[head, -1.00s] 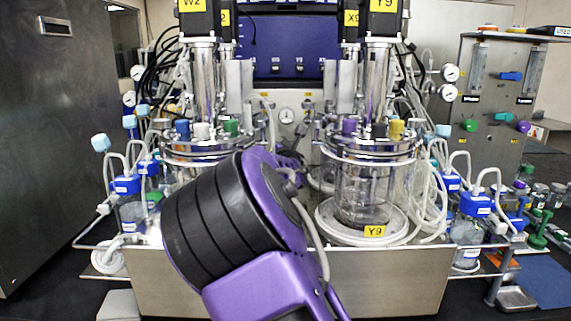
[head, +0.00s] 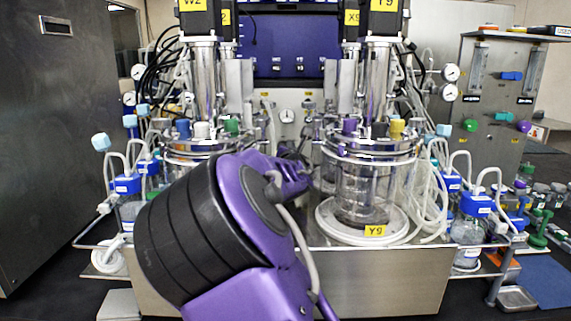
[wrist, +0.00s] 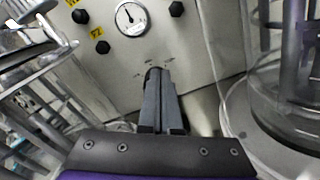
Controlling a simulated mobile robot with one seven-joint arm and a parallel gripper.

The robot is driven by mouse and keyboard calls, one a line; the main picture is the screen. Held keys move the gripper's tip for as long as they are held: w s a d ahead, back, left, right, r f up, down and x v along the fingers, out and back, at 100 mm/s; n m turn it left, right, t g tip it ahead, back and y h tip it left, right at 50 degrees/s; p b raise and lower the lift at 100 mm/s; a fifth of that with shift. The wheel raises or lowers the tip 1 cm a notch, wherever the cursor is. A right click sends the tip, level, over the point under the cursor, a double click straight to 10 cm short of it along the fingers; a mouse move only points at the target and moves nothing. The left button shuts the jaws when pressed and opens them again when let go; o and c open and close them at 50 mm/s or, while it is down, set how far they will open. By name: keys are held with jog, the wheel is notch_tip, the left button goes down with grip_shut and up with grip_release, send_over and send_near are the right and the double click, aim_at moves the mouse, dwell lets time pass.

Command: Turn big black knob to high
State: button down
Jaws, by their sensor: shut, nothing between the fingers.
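In the wrist view my gripper (wrist: 156,80) reaches toward a pale metal panel (wrist: 185,50), its two grey fingers shut together with nothing between them. A dark rounded shape at the fingertips may be the big black knob, with small markings on the panel around it. The fingers cover most of it, so I cannot tell its setting or whether they touch it. Smaller black knobs (wrist: 176,9) sit higher on the panel, beside a round white gauge (wrist: 131,18). In the head view my purple and black arm hides most of the gripper.
A glass vessel (wrist: 245,90) stands close right of my gripper in the wrist view, and metal vessel parts (wrist: 50,75) stand at left. In the head view the right vessel (head: 365,190) has tubing and bottles (head: 470,225) beside it.

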jog(key=shift+s+d+r, duration=0.1)
jog(key=shift+s, duration=1.8)
jog(key=shift+p, duration=0.35)
